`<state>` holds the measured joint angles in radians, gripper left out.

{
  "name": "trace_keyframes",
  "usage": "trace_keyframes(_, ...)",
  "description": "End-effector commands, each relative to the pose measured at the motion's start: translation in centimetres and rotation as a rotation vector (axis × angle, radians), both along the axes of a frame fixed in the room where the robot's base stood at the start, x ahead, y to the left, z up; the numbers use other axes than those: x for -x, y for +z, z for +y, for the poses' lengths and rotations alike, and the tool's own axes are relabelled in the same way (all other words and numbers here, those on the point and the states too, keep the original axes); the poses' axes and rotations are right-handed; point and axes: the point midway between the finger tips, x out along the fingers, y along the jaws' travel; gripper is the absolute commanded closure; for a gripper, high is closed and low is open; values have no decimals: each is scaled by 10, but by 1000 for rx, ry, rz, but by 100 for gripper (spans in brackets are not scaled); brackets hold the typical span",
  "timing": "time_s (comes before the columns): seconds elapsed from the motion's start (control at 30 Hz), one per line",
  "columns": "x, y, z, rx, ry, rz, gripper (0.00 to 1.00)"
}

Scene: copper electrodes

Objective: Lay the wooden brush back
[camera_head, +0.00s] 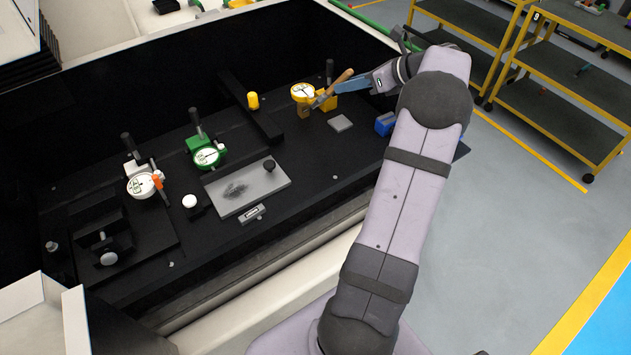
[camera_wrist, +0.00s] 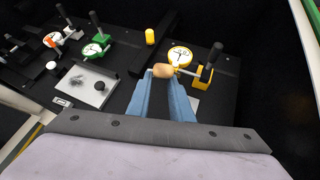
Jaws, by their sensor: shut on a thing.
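My gripper (camera_head: 338,88) reaches in from the right with blue fingers and is shut on the wooden brush (camera_head: 343,77). The brush is tilted, its handle end up to the right and its lower end down to the left, beside the yellow dial gauge (camera_head: 302,92). In the wrist view the rounded light-wood end of the brush (camera_wrist: 163,71) shows at the fingertips (camera_wrist: 166,82); the rest of it is hidden. I cannot tell whether the brush's lower end touches anything.
The black bench (camera_head: 300,165) carries a grey plate (camera_head: 262,190) with a dark smudge, a green dial gauge (camera_head: 207,156), a white gauge (camera_head: 142,186) and a yellow cylinder (camera_head: 253,101). A small grey block (camera_head: 340,123) and a blue block (camera_head: 385,124) lie near my arm.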

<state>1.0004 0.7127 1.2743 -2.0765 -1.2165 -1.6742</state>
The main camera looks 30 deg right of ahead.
Motion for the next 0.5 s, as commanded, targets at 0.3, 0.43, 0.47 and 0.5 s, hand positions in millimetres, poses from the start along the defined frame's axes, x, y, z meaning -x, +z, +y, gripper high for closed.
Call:
trace_keyframes(0.3, 39, -9, 61, -5, 401, 0, 100)
trace_keyframes(0.43, 65, -19, 81, -3, 488, -1, 100)
trace_keyframes(0.47, 70, -21, 85, -4, 499, -2, 100)
trace_keyframes(0.5, 75, -22, 89, -3, 510, -2, 100)
